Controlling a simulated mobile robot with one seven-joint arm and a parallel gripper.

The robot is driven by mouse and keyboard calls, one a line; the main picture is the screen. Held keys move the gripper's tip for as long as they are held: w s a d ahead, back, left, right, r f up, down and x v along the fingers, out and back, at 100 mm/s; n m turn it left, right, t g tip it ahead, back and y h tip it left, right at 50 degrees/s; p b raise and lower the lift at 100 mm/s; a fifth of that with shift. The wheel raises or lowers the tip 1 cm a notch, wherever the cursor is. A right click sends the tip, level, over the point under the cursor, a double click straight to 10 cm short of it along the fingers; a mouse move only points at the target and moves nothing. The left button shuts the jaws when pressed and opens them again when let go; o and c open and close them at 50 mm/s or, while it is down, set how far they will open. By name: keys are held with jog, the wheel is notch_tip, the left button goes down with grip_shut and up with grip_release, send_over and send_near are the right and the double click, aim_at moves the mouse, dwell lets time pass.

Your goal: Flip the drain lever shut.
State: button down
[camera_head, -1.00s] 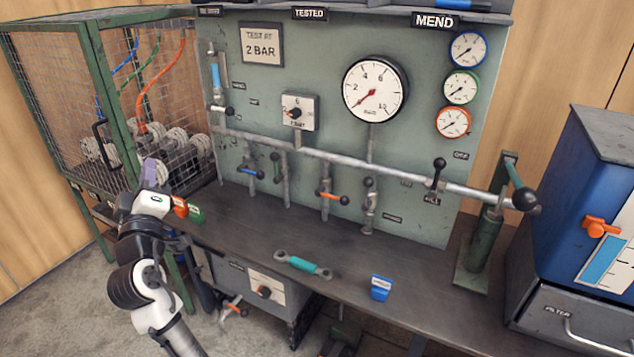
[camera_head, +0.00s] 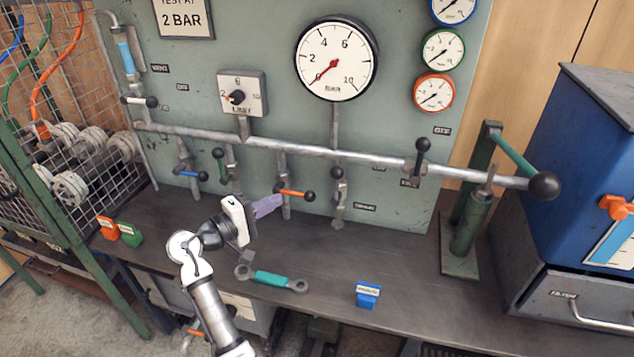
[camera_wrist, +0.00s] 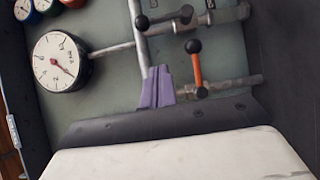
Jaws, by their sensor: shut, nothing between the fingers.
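Several small levers sit on branches below the main pipe (camera_head: 300,146). The rightmost one, a black-knobbed lever (camera_head: 337,173), stands upright along its branch; a small label (camera_head: 365,206) beside it is too small to read surely, so I cannot tell whether it is the drain lever. It also shows in the wrist view (camera_wrist: 165,17). An orange lever (camera_head: 296,193) to its left points right, across its branch; it also shows in the wrist view (camera_wrist: 198,70). My gripper (camera_head: 268,206), with purple fingers, is shut and empty, in front of the panel, left of and below the black lever, touching neither.
A teal-handled spanner (camera_head: 272,279) and a blue block (camera_head: 368,294) lie on the dark bench (camera_head: 320,255). Orange (camera_head: 107,227) and green (camera_head: 130,234) blocks are at left. A green stand (camera_head: 470,220) with a long lever is at right. A large gauge (camera_head: 336,58) hangs above.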

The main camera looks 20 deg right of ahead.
jog(key=shift+s, duration=0.1)
jog(key=p, duration=0.3)
send_near(337, 185)
jog(key=w+d, duration=0.4)
jog(key=w, duration=0.1)
jog(key=shift+s+d+r, duration=0.25)
jog(key=shift+s+d, duration=0.2)
jog(key=shift+d, duration=0.25)
